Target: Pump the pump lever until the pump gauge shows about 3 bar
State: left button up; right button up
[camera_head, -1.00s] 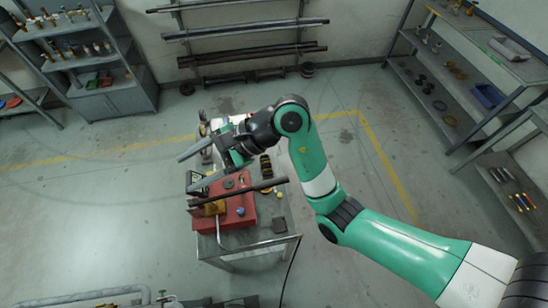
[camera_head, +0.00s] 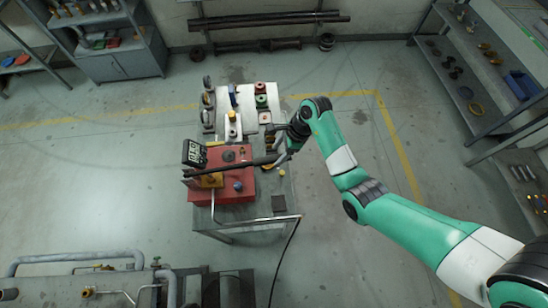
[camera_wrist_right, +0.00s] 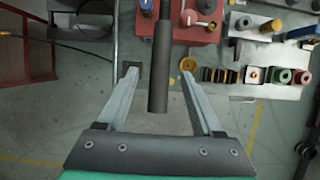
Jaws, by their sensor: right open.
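The red pump box (camera_head: 206,190) stands on a small metal cart. Its dark lever (camera_head: 235,167) runs across the top and sticks out to the right; it also shows in the right wrist view (camera_wrist_right: 161,60). The pump gauge (camera_head: 193,154) is a dark unit with a light face at the box's upper left; I cannot read its value. My right gripper (camera_head: 272,151) is at the lever's right end. In the right wrist view my gripper (camera_wrist_right: 160,74) is open, with the lever's free end between its fingers and a gap on both sides. My left gripper is not in view.
Several valve parts and coloured rings (camera_head: 262,100) lie on the cart behind the box. A blue knob (camera_head: 238,186) sits on the box top. A black cable (camera_head: 284,262) runs down from the cart. Pipework (camera_head: 80,258) stands at the lower left. The floor left of the cart is clear.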

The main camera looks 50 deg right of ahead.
aim_at(274, 158)
jog(key=x, duration=0.3)
jog(key=shift+a+f+b, duration=0.1)
jog(key=shift+f+b, duration=0.2)
jog(key=shift+f, duration=0.05)
jog(key=shift+w, duration=0.1)
grip_shut()
dwell(1.0)
